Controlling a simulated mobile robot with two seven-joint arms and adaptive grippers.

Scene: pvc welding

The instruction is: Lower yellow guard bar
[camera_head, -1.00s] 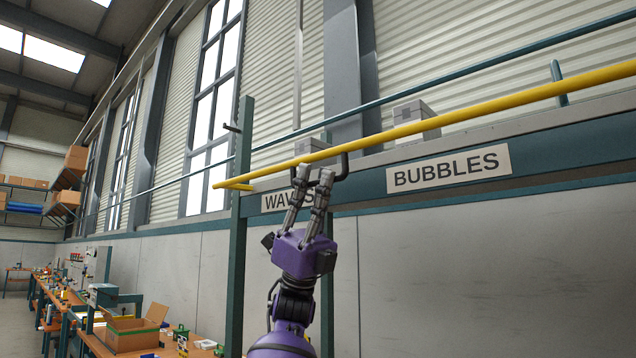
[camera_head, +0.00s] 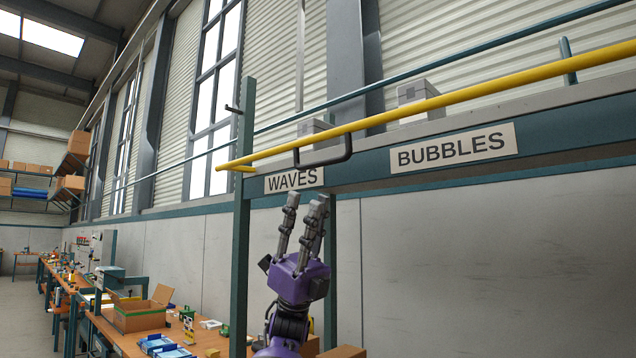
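The long yellow guard bar (camera_head: 420,105) slopes across the camera_head view, from its left end by a green post up to the right edge. It runs in front of the shelf, above the WAVES and BUBBLES signs. A dark U-shaped handle (camera_head: 326,161) hangs under the bar near the WAVES sign. My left gripper (camera_head: 305,198), on a purple wrist, points upward below the handle. Its two grey fingers are apart with a gap between them, and nothing is held. In the picture the fingertips show clear of the handle. My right gripper is not in view.
The green shelf beam carries the WAVES sign (camera_head: 294,180) and BUBBLES sign (camera_head: 452,148). Grey boxes (camera_head: 418,100) sit behind the bar. A green post (camera_head: 243,240) stands left of my gripper. A workbench with an open cardboard box (camera_head: 140,317) is at lower left.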

